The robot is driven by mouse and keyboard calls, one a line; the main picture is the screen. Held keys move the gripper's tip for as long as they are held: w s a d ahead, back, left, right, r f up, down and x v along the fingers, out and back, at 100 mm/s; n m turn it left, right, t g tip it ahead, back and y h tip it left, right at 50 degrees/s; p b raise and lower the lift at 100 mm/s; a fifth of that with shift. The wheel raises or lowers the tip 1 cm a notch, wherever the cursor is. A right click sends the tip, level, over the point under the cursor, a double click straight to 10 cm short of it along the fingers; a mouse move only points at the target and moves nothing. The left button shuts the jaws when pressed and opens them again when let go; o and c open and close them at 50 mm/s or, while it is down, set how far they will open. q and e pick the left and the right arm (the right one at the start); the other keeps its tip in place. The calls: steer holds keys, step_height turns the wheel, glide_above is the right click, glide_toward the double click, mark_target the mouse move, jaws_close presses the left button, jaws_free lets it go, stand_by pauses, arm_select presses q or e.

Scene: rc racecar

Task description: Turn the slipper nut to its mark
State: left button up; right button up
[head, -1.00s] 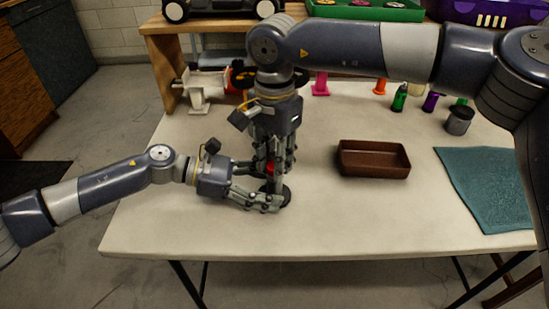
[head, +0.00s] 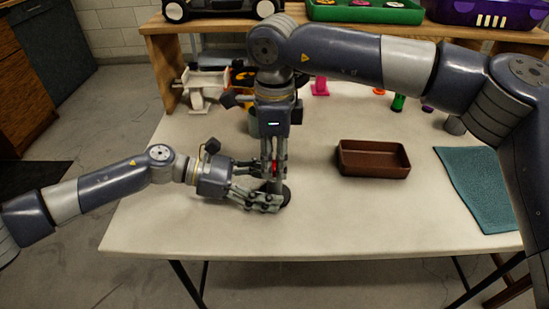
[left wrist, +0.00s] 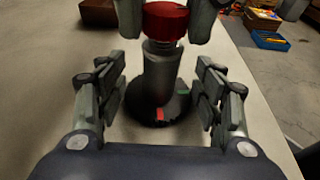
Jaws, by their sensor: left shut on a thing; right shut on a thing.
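The red slipper nut (head: 274,169) sits on top of an upright grey post (left wrist: 159,72). The post rises from a round black base (head: 286,194) on the table. In the left wrist view, a red mark (left wrist: 160,114) shows at the near side of the post's foot, and a green mark (left wrist: 183,91) lies apart from it, to the right. My right gripper (head: 273,172) points down from above and is shut on the red nut. My left gripper (head: 270,198) comes in low from the left, shut on the post unit, with its fingers on either side. The fingers partly hide the base.
A brown tray (head: 374,172) stands to the right, with a teal cloth (head: 480,185) beyond it. A white part (head: 203,85) and small coloured pieces stand at the back, below a wooden shelf (head: 345,32). The front of the table is clear.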

mark_target(274, 165)
steer(key=shift+m, duration=0.8)
steer(key=o, duration=1)
steer(key=shift+o, duration=0.2)
step_height(274, 165, up, 12)
